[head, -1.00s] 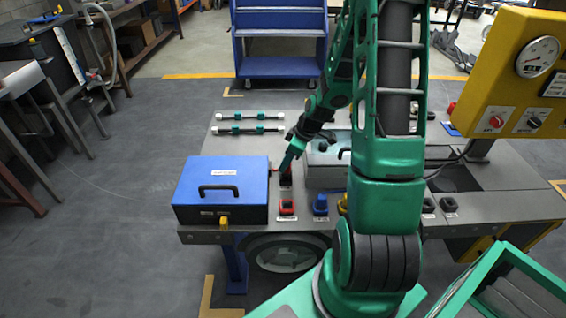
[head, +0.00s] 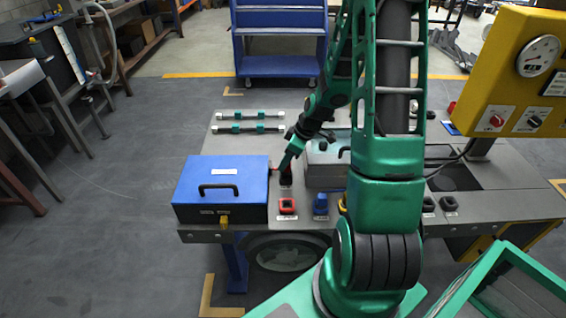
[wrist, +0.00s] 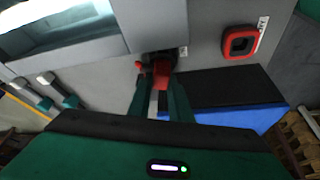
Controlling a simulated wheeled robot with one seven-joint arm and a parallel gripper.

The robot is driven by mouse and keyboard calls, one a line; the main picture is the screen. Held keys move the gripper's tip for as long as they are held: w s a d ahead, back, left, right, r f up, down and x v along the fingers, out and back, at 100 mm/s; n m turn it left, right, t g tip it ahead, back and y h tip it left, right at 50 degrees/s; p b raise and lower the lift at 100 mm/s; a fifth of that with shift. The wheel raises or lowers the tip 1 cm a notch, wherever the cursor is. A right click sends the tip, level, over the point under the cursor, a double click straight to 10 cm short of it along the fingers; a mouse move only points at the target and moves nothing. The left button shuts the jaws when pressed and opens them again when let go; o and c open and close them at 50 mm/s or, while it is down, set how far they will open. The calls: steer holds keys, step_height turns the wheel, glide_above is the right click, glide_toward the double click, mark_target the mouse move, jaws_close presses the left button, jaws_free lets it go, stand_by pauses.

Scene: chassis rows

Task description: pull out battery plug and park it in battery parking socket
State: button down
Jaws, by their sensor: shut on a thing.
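My gripper (wrist: 160,104) is shut on a red plug (wrist: 161,72), seen between the fingertips in the wrist view. The plug is at a dark socket (wrist: 170,56) on the grey deck; I cannot tell how deep it sits. In the head view my gripper (head: 286,163) points down just right of the blue battery box (head: 221,184), and mostly hides the plug. An empty-looking square red-rimmed socket (head: 287,205) with a label lies nearer the front edge; it also shows in the wrist view (wrist: 239,42).
A blue connector (head: 320,203) stands right of the red-rimmed socket. A grey box (head: 325,168) is close on the gripper's right. Two dark rods (head: 250,128) lie at the back left. A yellow gauge panel (head: 515,75) rises at the right.

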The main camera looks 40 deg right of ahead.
steer(key=shift+f, duration=0.95)
steer(key=c, duration=1.5)
jaws_free()
steer(key=shift+c, duration=0.2)
steer(key=v, duration=1)
steer(key=shift+r, duration=0.35)
